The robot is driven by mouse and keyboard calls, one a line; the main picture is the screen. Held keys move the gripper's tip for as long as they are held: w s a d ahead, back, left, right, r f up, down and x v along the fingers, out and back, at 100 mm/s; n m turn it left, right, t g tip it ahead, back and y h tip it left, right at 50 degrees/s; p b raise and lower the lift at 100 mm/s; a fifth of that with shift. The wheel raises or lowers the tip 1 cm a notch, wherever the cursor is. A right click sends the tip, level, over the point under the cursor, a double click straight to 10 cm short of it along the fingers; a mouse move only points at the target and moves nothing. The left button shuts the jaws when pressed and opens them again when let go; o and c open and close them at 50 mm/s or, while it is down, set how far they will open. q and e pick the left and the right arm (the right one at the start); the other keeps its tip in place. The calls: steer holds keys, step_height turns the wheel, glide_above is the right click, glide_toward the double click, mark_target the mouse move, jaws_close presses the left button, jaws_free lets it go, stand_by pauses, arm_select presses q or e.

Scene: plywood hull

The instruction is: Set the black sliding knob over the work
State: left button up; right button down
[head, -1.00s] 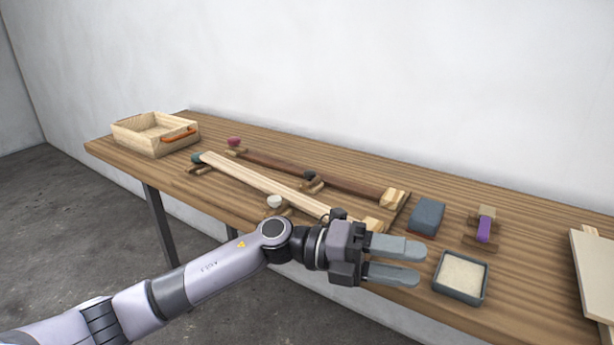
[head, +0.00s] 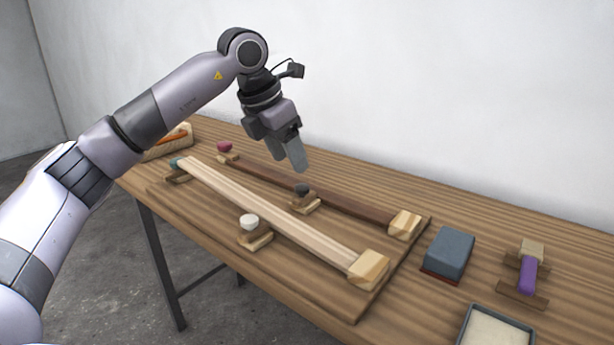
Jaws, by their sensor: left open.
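The black knob (head: 302,190) sits on a small wooden block (head: 306,204), between a dark brown strip (head: 345,203) and a long pale strip (head: 260,204). A white knob (head: 249,222) stands on a similar block at the front side of the pale strip. A magenta knob (head: 225,147) and a teal knob (head: 175,162) are at the strips' far left ends. My left gripper (head: 290,160) is open and empty, fingers pointing down. It appears above the dark strip, just up and left of the black knob, apart from it. My right gripper is not in view.
Pale end blocks (head: 369,269) close the strips' right ends on a wooden board. To the right are a blue-grey block (head: 450,252), a purple-handled tool (head: 528,275) and a sand-coloured tray (head: 497,332). A wooden box (head: 168,147) is partly behind my arm. The wall stands behind the table.

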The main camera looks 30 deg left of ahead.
mark_target(301, 186)
arm_select(q)
steer(key=x, duration=0.5)
steer(key=shift+s+f+b, duration=0.15)
steer(key=shift+f+b, duration=0.05)
steer(key=shift+b, duration=0.1)
steer(key=shift+w+d+f, duration=0.15)
steer(key=shift+w+f, duration=0.05)
steer(key=shift+f, duration=0.25)
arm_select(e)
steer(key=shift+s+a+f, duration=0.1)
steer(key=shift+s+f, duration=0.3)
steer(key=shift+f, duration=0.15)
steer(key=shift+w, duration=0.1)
